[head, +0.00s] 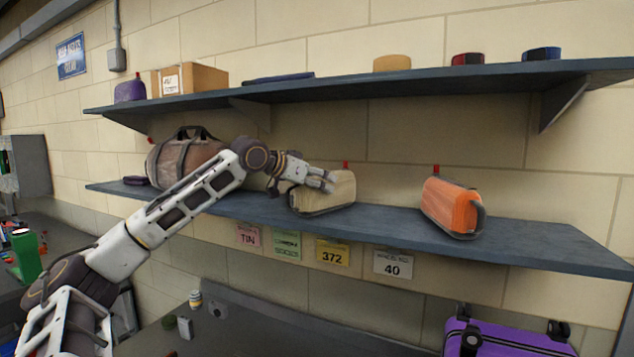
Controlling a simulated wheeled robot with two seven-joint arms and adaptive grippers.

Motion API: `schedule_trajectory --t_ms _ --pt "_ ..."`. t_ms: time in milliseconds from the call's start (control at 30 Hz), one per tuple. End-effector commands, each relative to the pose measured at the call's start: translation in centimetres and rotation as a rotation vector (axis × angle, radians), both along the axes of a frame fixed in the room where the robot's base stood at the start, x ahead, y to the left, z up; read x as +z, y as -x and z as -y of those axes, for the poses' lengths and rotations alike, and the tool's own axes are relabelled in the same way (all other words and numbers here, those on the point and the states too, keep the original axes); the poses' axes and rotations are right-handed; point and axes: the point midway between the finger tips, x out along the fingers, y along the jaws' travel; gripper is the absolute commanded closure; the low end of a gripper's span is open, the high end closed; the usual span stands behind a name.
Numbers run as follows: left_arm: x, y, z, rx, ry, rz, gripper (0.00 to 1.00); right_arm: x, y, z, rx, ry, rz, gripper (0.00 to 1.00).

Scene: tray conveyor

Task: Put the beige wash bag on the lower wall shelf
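The beige wash bag (326,200) sits on the lower wall shelf (380,226), near the middle of the picture. It looks slightly tilted, and its upper left part is hidden behind my gripper. My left gripper (328,182) reaches in from the left, with its fingers at the upper left of the bag. I cannot tell whether the fingers touch or grip it. My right gripper is not in view.
An orange wash bag (452,207) stands farther right on the lower shelf, with free shelf between. A brown duffel bag (170,160) is on the left, behind my arm. The upper shelf (430,78) overhangs, carrying a cardboard box (195,79). A purple suitcase (500,345) is below right.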

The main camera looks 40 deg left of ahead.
Motion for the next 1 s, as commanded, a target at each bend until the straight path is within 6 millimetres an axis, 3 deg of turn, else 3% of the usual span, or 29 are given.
schedule_trajectory --t_ms 567,1000 --pt "0.3 0.5 -0.1 0.001 0.000 0.003 0.21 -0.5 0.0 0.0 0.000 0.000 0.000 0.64" --pt "1.2 2.9 -0.3 0.000 0.000 0.005 0.21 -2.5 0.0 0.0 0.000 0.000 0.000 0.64"
